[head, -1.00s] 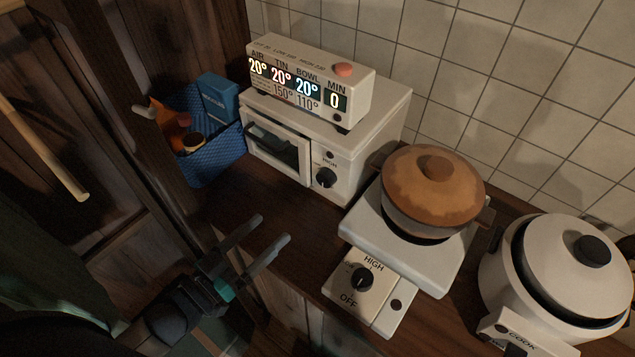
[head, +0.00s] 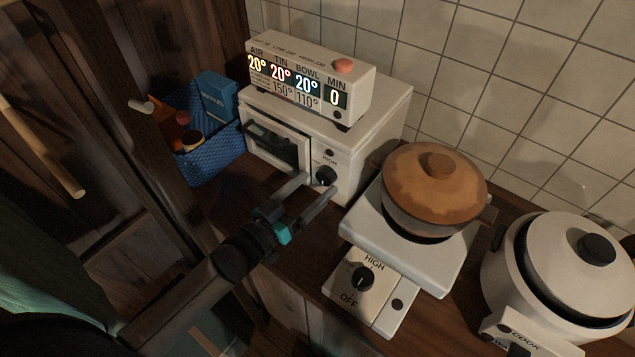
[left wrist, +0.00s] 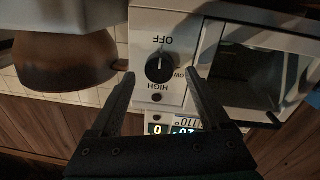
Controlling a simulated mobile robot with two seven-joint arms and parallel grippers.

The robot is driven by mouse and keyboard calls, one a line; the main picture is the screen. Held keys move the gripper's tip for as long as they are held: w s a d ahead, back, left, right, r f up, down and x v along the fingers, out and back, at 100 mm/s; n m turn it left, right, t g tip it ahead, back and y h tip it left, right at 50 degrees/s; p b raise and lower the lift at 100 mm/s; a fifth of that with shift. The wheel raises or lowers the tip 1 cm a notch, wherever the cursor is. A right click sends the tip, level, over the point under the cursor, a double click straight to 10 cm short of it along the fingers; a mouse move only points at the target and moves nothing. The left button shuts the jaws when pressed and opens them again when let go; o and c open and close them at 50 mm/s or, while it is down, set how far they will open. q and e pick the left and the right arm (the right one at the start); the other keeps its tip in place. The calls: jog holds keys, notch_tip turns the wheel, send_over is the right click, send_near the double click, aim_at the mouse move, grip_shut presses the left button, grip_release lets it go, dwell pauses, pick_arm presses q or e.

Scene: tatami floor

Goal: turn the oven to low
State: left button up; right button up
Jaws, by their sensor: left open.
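The white toaster-style oven (head: 345,140) stands on the dark counter against the tiled wall. Its round black knob (head: 325,176) is on the front panel, right of the glass door. In the left wrist view the picture is upside down, and the knob (left wrist: 160,66) sits between OFF, LOW and HIGH. Its pale mark seems to be on the OFF side. My left gripper (head: 319,186) is open and empty in front of the knob. In the wrist view its fingertips (left wrist: 160,75) lie one on each side of the knob; I cannot tell whether they touch it. My right gripper is out of view.
A display box (head: 310,82) with a red button sits on the oven. A blue basket (head: 210,160) is to its left. A hot plate (head: 362,228) with a brown-lidded pot (head: 432,182) and a white rice cooker (head: 545,275) stand to the right.

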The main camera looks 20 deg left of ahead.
pick_arm(q)
jog(key=shift+x, duration=0.95)
grip_shut()
